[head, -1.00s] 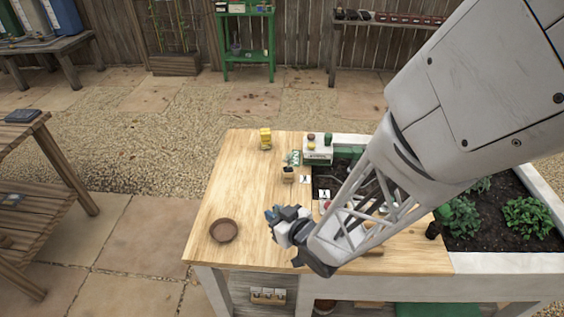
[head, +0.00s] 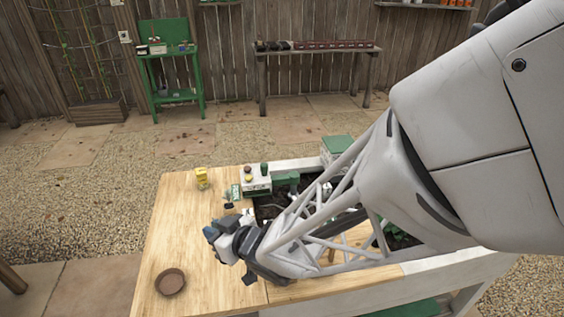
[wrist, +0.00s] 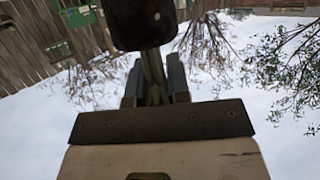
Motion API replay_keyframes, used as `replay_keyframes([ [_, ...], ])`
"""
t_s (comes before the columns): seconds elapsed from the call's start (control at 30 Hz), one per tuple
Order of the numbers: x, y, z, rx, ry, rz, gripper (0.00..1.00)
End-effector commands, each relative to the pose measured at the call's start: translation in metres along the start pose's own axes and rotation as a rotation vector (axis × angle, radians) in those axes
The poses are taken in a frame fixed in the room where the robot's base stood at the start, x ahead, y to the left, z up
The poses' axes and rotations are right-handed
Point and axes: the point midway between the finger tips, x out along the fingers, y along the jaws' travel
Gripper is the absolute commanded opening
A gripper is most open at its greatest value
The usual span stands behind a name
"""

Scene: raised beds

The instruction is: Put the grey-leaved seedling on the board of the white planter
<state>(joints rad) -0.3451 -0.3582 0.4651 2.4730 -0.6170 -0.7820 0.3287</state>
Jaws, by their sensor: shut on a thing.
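My gripper (head: 212,236) is above the wooden board (head: 180,235) on the left of the white planter (head: 440,268), in the head view. In the wrist view its two grey fingers (wrist: 155,82) are shut on a slim grey-green stalk-like part of a held thing (wrist: 152,66). A dark rounded block (wrist: 140,22) shows beyond the fingertips and seems joined to it. I cannot make out grey leaves or tell whether this is the seedling. A small dark pot (head: 229,205) stands on the board just behind my gripper; its content is unclear.
A terracotta saucer (head: 171,282) lies near the board's front left. A yellow object (head: 201,178) stands at the back, and a white box (head: 256,185) with knobs beside the soil. The board's left side is mostly clear. My arm hides much of the bed.

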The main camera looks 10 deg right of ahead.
Motion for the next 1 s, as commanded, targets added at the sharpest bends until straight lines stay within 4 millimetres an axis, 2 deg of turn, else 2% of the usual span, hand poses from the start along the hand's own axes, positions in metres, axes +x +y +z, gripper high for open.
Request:
replay_keyframes([
  [0.03,-0.003,0.000,-0.010,-0.004,0.002,0.000,0.03],
  [0.4,-0.021,0.000,-0.069,-0.003,0.003,0.001,0.03],
  [0.77,-0.017,0.028,-0.075,0.000,-0.001,0.000,0.03],
  [1.0,-0.015,0.058,-0.081,-0.002,-0.002,-0.003,0.03],
])
